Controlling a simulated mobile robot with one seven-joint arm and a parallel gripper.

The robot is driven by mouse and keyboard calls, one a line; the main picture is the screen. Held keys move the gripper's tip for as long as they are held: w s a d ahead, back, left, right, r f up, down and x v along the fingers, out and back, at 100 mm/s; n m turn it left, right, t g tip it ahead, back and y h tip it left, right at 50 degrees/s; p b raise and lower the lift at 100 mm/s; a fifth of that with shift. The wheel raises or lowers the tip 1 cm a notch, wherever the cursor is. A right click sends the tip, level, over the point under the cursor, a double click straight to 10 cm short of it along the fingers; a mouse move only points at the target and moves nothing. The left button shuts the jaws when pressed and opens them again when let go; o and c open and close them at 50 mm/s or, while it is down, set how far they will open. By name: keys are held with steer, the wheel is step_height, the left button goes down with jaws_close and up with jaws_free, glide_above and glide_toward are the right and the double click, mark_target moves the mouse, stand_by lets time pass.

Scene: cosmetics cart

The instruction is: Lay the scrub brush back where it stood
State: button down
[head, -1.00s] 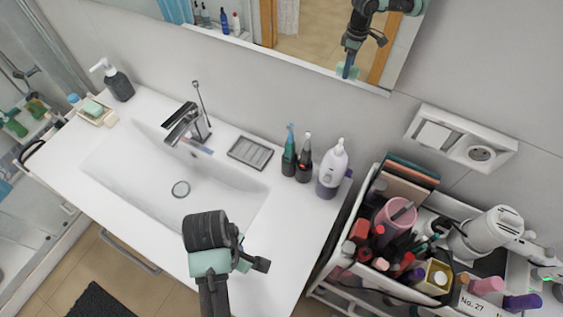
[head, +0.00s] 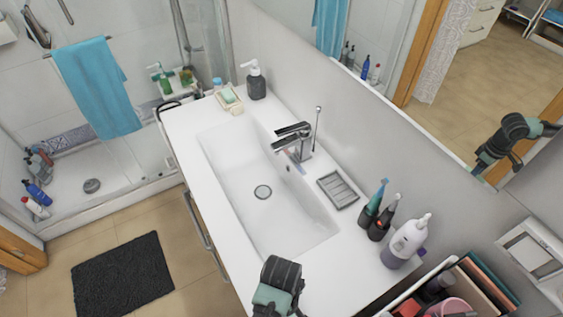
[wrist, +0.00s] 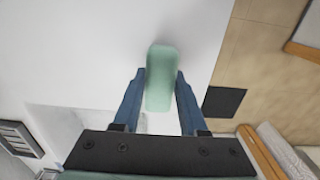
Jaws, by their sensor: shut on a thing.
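The scrub brush (wrist: 161,92) shows in the wrist view as a blurred, pale green rounded block. My gripper (wrist: 160,72) is shut on it, with one blue finger on each side. White countertop shows behind the brush, and the gap between them cannot be judged. In the head view my arm's dark and mint end is at the bottom edge, over the front right of the white counter (head: 320,285). The fingers and brush are not visible there.
A grey ridged dish (head: 338,190), toothbrush holders (head: 379,230) and a white-purple bottle (head: 405,243) line the wall side. The basin (head: 250,190) is left of them. A soap dish (head: 235,108) and dispenser (head: 256,86) stand at the far end. The front right counter is bare.

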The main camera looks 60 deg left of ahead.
steer(key=shift+f, duration=0.6)
steer(key=shift+f, duration=0.15)
steer(key=shift+c, duration=2.2)
jaws_free()
step_height(320, 180, up, 12)
steer(key=shift+r+b, duration=0.2)
steer(key=shift+b, duration=0.1)
